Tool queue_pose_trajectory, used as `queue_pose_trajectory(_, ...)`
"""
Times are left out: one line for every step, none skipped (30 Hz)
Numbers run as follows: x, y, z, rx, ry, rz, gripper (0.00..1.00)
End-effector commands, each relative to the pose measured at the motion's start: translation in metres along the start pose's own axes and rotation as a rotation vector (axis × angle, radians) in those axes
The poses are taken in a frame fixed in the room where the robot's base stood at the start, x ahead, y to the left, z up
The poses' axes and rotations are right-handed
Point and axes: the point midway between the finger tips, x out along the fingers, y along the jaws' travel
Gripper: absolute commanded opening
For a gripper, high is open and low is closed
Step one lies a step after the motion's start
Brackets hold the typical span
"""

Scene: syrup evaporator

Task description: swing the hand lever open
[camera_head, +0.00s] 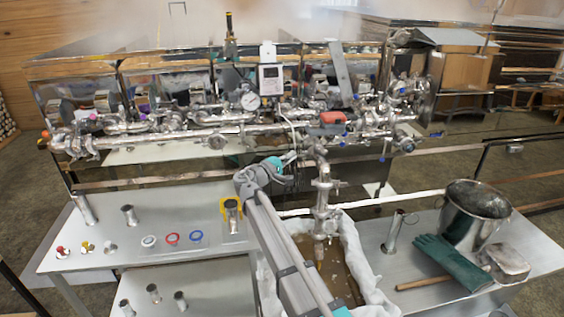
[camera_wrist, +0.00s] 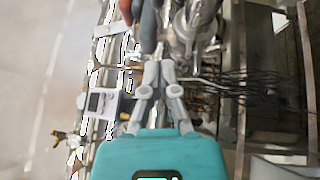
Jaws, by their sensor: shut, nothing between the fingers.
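A lever with a red grip (camera_head: 332,117) sits on the pipework in front of the evaporator, right of the middle in the head view. In the wrist view a red-orange grip end (camera_wrist: 126,10) and a dark grey bar show at the top edge, beyond my fingertips. I cannot tell for sure that this is the hand lever. My gripper (camera_wrist: 159,66) is shut and empty, its grey fingers pointing at the pipes. In the head view my gripper (camera_head: 291,156) is below and left of the red grip, apart from it. Its fingertips are hard to make out there.
A white display box (camera_head: 270,78) and a round gauge (camera_head: 249,101) stand above the pipes. A vertical pipe (camera_head: 322,195) drops into a lined tub (camera_head: 352,240). A steel bucket (camera_head: 474,215) and green gloves (camera_head: 452,262) lie on the right table. Steam hangs above the evaporator.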

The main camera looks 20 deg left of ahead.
Motion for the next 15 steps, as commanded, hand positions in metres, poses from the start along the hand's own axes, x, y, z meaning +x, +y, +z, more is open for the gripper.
queue_pose_trajectory(0.010, 0.001, -0.001, 0.000, -0.001, 0.000, 0.00)
queue_pose_trajectory(0.014, 0.001, -0.001, 0.000, 0.000, 0.000, 0.00)
queue_pose_trajectory(0.020, 0.001, -0.001, 0.000, -0.001, 0.000, 0.00)
queue_pose_trajectory(0.022, 0.001, 0.005, 0.000, -0.002, 0.000, 0.00)
queue_pose_trajectory(0.024, 0.001, 0.009, 0.000, -0.002, 0.000, 0.00)
queue_pose_trajectory(0.028, 0.001, 0.013, 0.000, -0.001, 0.000, 0.00)
queue_pose_trajectory(0.030, 0.001, 0.015, 0.000, 0.000, 0.000, 0.00)
queue_pose_trajectory(0.032, 0.001, 0.017, 0.000, 0.000, 0.000, 0.00)
queue_pose_trajectory(0.035, 0.001, 0.020, 0.000, 0.000, 0.000, 0.00)
queue_pose_trajectory(0.036, 0.001, 0.021, 0.001, 0.000, 0.000, 0.00)
queue_pose_trajectory(0.038, 0.001, 0.023, 0.000, 0.000, 0.000, 0.00)
queue_pose_trajectory(0.040, 0.001, 0.025, 0.001, -0.001, 0.000, 0.00)
queue_pose_trajectory(0.041, 0.000, 0.026, 0.001, -0.001, 0.000, 0.00)
queue_pose_trajectory(0.042, 0.000, 0.027, 0.001, 0.000, 0.000, 0.00)
queue_pose_trajectory(0.043, 0.000, 0.028, 0.001, 0.000, 0.000, 0.00)
